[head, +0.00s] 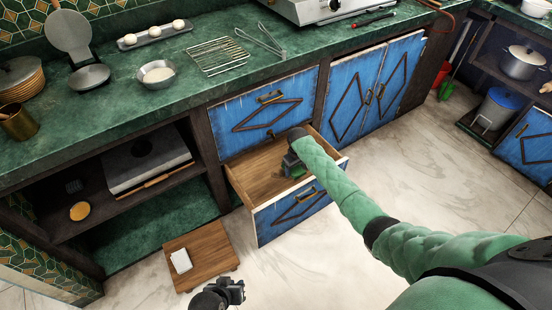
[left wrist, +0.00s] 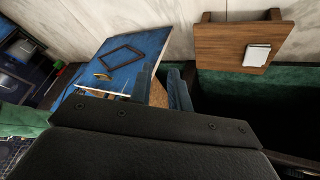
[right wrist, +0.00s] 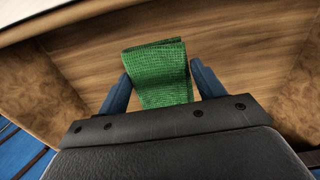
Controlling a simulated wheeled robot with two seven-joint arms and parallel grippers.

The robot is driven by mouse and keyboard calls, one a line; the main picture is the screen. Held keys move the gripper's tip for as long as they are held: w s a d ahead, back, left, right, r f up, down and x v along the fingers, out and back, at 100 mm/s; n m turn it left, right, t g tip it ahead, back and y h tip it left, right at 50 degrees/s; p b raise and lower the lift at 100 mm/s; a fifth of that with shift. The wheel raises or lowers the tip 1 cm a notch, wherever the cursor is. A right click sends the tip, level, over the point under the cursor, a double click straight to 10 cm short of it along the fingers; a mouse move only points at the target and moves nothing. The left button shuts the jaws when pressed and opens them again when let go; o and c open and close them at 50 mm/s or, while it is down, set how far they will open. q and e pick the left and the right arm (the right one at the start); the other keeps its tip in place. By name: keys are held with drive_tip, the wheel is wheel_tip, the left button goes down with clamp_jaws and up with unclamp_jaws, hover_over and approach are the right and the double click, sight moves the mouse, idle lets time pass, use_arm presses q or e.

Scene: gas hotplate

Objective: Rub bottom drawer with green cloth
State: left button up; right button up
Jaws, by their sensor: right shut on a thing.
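The bottom drawer (head: 258,172) is pulled open below a closed blue drawer; its front is blue with a diamond moulding and its inside is bare wood. My right gripper (head: 292,168) reaches down inside the drawer. It is shut on the green cloth (right wrist: 160,72), which hangs folded between its fingers over the wooden inside in the right wrist view. Whether the cloth touches the wood is hard to tell. In the head view my arm hides most of the cloth. My left gripper (head: 234,290) is open and empty, low in front of the drawer.
A low wooden stool (head: 204,262) with a white folded item (head: 181,261) stands on the floor left of the drawer. An open shelf (head: 115,205) is left of it. The green counter (head: 130,130) above carries dishes and a rack. The floor at right is clear.

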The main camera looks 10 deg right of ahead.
drive_tip(key=shift+r+p, duration=0.85)
drive_tip(key=shift+r, duration=0.25)
use_arm(q)
wheel_tip(320, 180, up, 10)
drive_tip(key=s+a, duration=0.1)
drive_tip(key=shift+s+f+g, duration=0.15)
drive_tip(key=shift+f+g, duration=0.1)
drive_tip(key=shift+g, duration=0.15)
drive_tip(key=shift+f, duration=0.1)
